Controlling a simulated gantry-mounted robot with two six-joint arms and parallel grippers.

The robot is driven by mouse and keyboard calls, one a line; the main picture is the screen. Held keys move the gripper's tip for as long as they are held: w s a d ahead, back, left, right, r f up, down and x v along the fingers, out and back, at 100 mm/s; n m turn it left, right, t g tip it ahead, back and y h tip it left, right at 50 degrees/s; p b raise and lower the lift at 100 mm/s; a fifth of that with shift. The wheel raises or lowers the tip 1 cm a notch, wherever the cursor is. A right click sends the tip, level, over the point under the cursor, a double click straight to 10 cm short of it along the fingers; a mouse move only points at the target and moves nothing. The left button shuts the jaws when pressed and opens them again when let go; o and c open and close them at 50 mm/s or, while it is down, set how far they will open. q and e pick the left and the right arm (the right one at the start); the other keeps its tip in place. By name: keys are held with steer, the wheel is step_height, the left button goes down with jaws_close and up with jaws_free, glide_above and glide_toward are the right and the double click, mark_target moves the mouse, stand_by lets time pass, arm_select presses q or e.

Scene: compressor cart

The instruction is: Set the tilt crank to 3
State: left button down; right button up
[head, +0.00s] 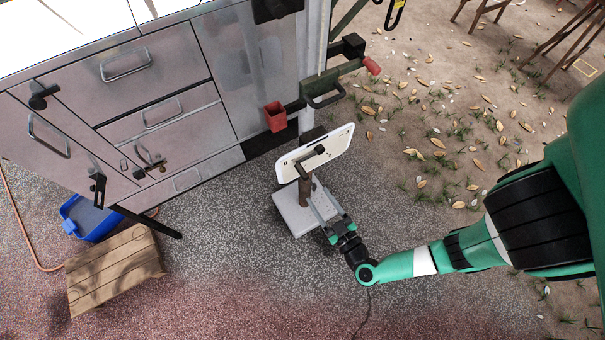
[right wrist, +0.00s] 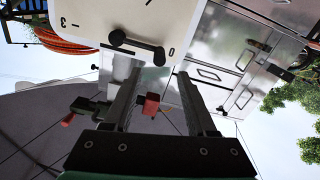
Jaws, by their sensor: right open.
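The white dial plate (head: 340,141) stands tilted on a brown post above a pale square base (head: 291,214). The black tilt crank (head: 312,155) lies across the face of the plate. In the right wrist view the crank (right wrist: 136,46) is close above my fingertips, with one end toward the 0 mark at right; a 3 shows at far left. My right gripper (head: 322,200) is open below the plate, beside the post. In the right wrist view its two fingers (right wrist: 158,72) are spread, with nothing clearly held between them. My left gripper is out of view.
A grey drawer cabinet (head: 160,100) stands behind and left. A blue bin (head: 88,217) and wooden crate (head: 114,268) lie at left. The pavement in front is clear.

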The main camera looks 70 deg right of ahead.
mark_target(304, 174)
steer(key=b+x, duration=0.3)
steer(key=x, duration=0.6)
steer(key=shift+w+d+f, duration=0.1)
steer(key=shift+d, duration=0.05)
steer(key=shift+w+d, duration=0.2)
steer(key=shift+w, duration=0.1)
jaws_close()
stand_by(0.9)
